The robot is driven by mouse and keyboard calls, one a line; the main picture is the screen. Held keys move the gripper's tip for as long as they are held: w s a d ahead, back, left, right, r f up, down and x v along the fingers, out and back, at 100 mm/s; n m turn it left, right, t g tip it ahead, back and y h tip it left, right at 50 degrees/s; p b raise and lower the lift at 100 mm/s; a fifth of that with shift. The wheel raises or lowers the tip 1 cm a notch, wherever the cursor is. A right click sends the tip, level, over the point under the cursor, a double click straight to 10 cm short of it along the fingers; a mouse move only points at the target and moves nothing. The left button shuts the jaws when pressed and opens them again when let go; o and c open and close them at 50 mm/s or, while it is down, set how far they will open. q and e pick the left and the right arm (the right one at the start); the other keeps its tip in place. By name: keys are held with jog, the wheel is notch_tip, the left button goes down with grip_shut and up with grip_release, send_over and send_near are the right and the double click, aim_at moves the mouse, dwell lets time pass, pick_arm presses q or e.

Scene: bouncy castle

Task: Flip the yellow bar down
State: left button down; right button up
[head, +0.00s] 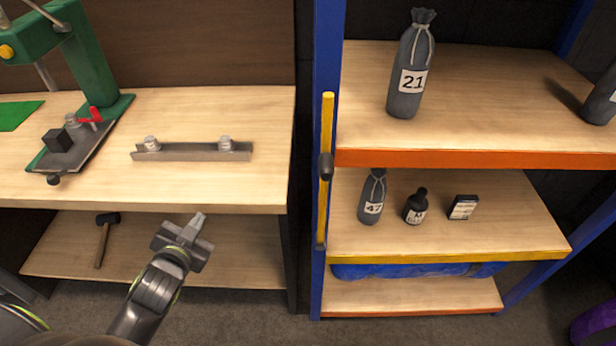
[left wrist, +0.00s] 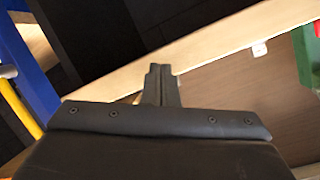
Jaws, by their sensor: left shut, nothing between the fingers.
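The yellow bar (head: 325,130) stands upright along the blue front post of the shelf rack in the head view. A dark knob (head: 326,167) sits near its middle, and its lower end is by a small fitting near the middle shelf. A yellow piece, seemingly the bar (left wrist: 18,105), shows at the left edge of the left wrist view. My left gripper (head: 200,220) is shut and empty, in front of the workbench's edge, left of the bar and apart from it. It also shows in the left wrist view (left wrist: 160,72). My right gripper is not in view.
The workbench (head: 230,185) carries a green press (head: 90,65) and a metal rail (head: 192,152). A hammer (head: 104,235) lies on its lower shelf. The rack holds bagged bottles (head: 408,75), a dark bottle (head: 416,206) and a small box (head: 463,207). Floor is open in front.

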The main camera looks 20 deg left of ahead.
pick_arm(q)
jog(key=w+d+r+m+t+h, duration=0.2)
jog(key=w+r+m+t+h, duration=0.15)
jog(key=r, duration=0.25)
jog(key=w+d+r+m+t+h, duration=0.2)
jog(key=r+m+t+h, duration=0.1)
jog(key=r+m+h, duration=0.15)
jog(key=s+d+r+m+g+h, duration=0.2)
jog(key=m+g+h, duration=0.5)
jog(key=m, duration=0.3)
jog(key=s+d+r+m+g+h, duration=0.2)
jog(key=m+g+h, duration=0.5)
jog(key=m, duration=0.4)
jog(key=shift+s+d+g+h, duration=0.25)
jog(key=shift+d+g+h, duration=0.05)
jog(key=shift+d+g, duration=0.35)
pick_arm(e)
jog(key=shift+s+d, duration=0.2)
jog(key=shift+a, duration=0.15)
